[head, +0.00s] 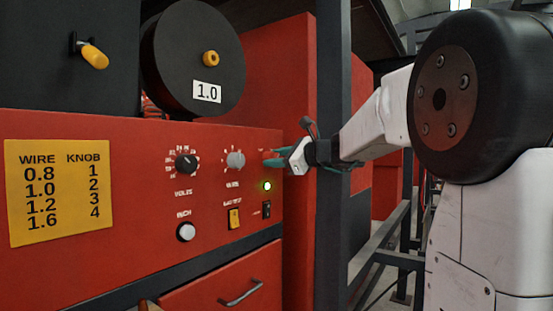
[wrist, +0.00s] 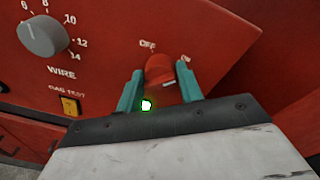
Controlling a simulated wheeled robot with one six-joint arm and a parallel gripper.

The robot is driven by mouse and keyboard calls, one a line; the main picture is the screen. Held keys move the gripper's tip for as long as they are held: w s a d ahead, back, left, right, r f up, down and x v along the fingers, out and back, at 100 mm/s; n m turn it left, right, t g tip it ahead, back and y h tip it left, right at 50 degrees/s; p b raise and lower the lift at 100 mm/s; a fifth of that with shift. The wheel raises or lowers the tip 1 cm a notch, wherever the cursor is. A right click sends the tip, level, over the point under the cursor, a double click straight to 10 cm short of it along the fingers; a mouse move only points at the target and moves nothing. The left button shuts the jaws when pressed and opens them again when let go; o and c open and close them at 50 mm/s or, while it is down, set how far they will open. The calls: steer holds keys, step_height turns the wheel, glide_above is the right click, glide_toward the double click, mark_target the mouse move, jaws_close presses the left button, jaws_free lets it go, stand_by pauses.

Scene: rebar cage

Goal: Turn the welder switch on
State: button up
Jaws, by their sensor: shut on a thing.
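The welder switch (wrist: 160,71) is a red rotary knob on the red panel, with an OFF label above it and an ON label to its upper right in the wrist view. My gripper (wrist: 161,88) has its two teal fingers on either side of the knob and is shut on it. In the head view my gripper (head: 273,158) reaches the panel's right edge from the right, largely hiding the switch. I cannot tell exactly which label the knob points at. A green lamp (head: 267,185) below the switch is lit; it also glows in the wrist view (wrist: 147,105).
Left of the switch are the grey WIRE knob (head: 235,159) and the black VOLTS knob (head: 187,164). Below are a yellow rocker (head: 234,218), a black rocker (head: 267,209) and a white button (head: 186,232). A dark post (head: 333,230) stands beside my forearm. A yellow chart (head: 60,190) is at left.

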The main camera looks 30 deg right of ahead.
steer(key=shift+r, duration=0.2)
steer(key=o, duration=1)
steer(key=shift+d, duration=0.15)
steer(key=shift+c, duration=0.2)
steer(key=shift+f, duration=0.1)
steer(key=f+v, duration=0.1)
steer(key=v, duration=0.6)
steer(key=shift+s+r, duration=0.4)
steer(key=shift+r, duration=0.05)
steer(key=shift+d, duration=0.1)
